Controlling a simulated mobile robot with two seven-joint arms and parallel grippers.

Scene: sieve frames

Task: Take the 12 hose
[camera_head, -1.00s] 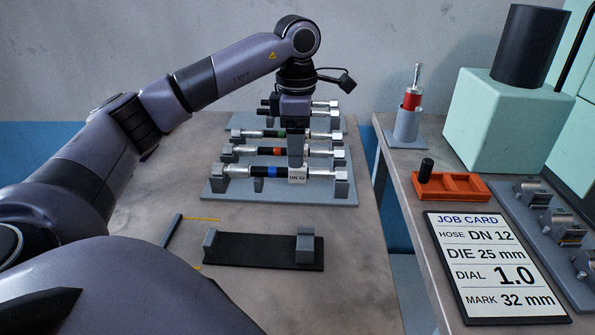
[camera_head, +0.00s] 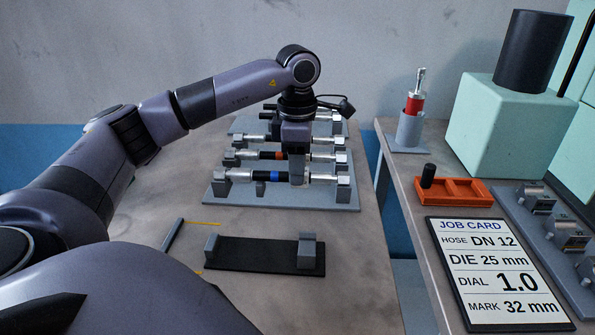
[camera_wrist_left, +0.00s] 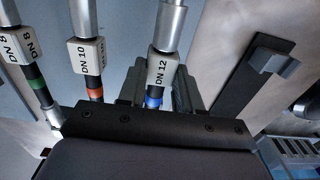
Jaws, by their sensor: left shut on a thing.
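The DN 12 hose (camera_head: 262,176), black with a blue band and metal end fittings, lies across the front of the grey rack (camera_head: 230,197). The wrist view shows its white DN 12 tag (camera_wrist_left: 163,66) and blue band. My left gripper (camera_head: 298,180) comes down from above and is shut on this hose, right of the blue band. In the wrist view its fingers stand on both sides of the hose. I cannot tell any gap between hose and rack posts. My right gripper is not in view.
The orange-banded DN 10 hose (camera_head: 265,155) and the DN 8 hose (camera_wrist_left: 37,85) lie behind, close by. An empty black cradle (camera_head: 258,253) is in front. On the right bench are the job card (camera_head: 498,270), an orange tray (camera_head: 455,190) and a red tool (camera_head: 414,104).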

